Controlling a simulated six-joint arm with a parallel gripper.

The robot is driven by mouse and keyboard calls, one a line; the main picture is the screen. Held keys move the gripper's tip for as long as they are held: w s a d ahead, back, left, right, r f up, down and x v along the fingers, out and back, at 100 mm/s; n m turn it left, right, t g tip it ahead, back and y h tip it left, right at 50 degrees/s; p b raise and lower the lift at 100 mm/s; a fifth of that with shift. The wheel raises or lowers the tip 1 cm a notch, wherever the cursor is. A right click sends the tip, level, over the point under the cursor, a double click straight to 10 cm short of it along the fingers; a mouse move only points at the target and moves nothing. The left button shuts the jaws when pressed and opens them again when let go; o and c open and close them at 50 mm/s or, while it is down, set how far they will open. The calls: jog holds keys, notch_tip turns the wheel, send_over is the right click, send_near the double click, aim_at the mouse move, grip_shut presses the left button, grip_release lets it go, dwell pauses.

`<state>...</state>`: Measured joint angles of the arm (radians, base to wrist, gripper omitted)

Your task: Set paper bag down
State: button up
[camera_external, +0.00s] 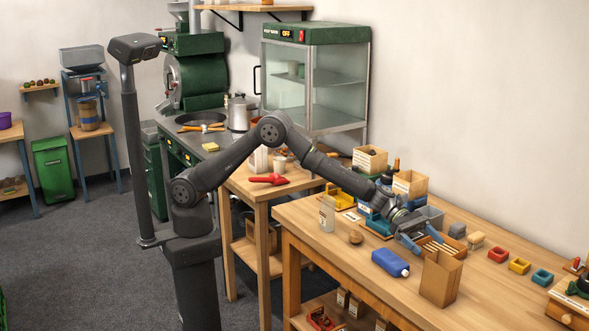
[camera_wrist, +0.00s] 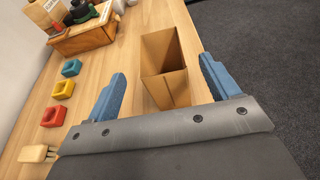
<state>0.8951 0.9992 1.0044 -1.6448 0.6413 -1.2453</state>
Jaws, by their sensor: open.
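The brown paper bag (camera_external: 440,278) stands upright on the wooden table near its front edge, with its open mouth facing up. In the wrist view the paper bag (camera_wrist: 165,73) stands just beyond and between the blue fingers, its inside partly visible and apparently empty. My gripper (camera_external: 420,243) is open, with its fingers spread to either side above and behind the bag. In the wrist view my gripper (camera_wrist: 165,88) shows its two blue fingers apart with nothing held between them; the right finger is closer to the bag.
A blue bottle (camera_external: 391,262) lies left of the bag. Red (camera_external: 498,254), yellow (camera_external: 519,265) and blue (camera_external: 542,277) small blocks sit in a row to the right. A wooden box (camera_wrist: 85,37) stands at the far end. Bare table lies between bag and blocks.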

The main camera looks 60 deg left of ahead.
aim_at(445, 254)
jog(key=shift+v, duration=1.95)
jog(key=x, duration=1.2)
jog(key=shift+d+f, duration=0.1)
jog(key=shift+f, duration=0.1)
notch_tip(445, 254, up, 2)
jog(key=shift+r, duration=0.4)
